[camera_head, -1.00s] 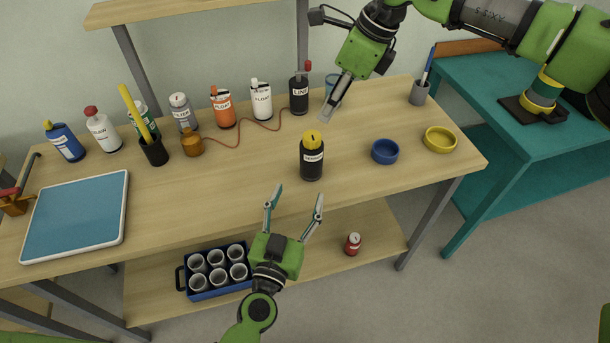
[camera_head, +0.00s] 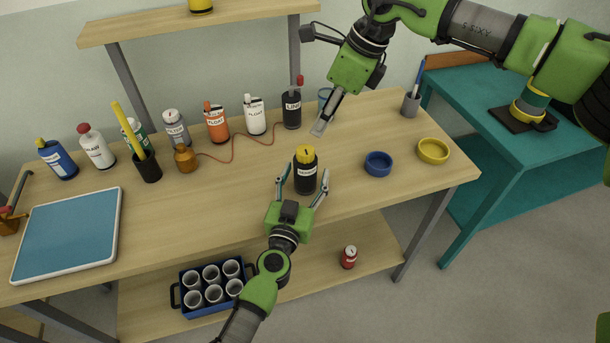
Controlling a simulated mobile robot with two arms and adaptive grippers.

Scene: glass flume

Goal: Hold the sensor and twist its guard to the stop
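The sensor (camera_head: 306,180), a black cylinder with a white label, stands upright near the front middle of the wooden bench. Its yellow guard (camera_head: 305,154) sits on top with a small dark mark. My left gripper (camera_head: 304,176) comes from below; its open fingers lie on either side of the sensor's body, with small gaps visible. My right gripper (camera_head: 320,128) hangs above the bench, behind and right of the sensor, pointing down and apart from it. Its fingers overlap in this view, so their opening is unclear.
A blue ring dish (camera_head: 378,164) and a yellow one (camera_head: 433,151) stand to the right. Several bottles, including a black one (camera_head: 291,110), line the back. A cord (camera_head: 232,155) runs from a brown bottle (camera_head: 186,159). A blue tray (camera_head: 70,235) lies left.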

